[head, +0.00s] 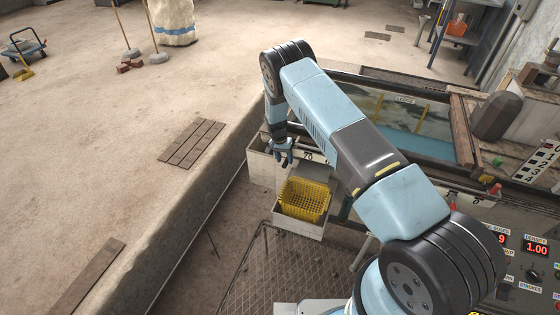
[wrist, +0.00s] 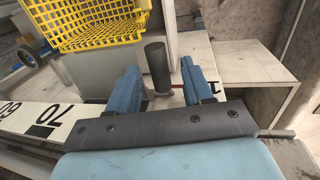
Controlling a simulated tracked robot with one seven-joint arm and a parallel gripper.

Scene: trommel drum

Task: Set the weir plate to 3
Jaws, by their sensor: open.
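My gripper (head: 284,155) hangs at the left end of the machine, jaws open. In the wrist view my gripper (wrist: 159,68) has a dark upright handle (wrist: 157,66) between its two blue fingers, with visible gaps on both sides. A thin red pointer (wrist: 172,90) shows by the handle's foot, close to a black mark like a 1 on the pale surface. I cannot tell for certain whether this handle belongs to the weir plate. A black-and-white numbered scale (head: 543,160) stands at the far right of the head view; its reading is not clear.
A yellow perforated basket (head: 304,199) sits in a pale tray just below my gripper. A trough labelled LEDGE (head: 405,99) is behind my arm. A control panel (head: 525,262) stands at lower right.

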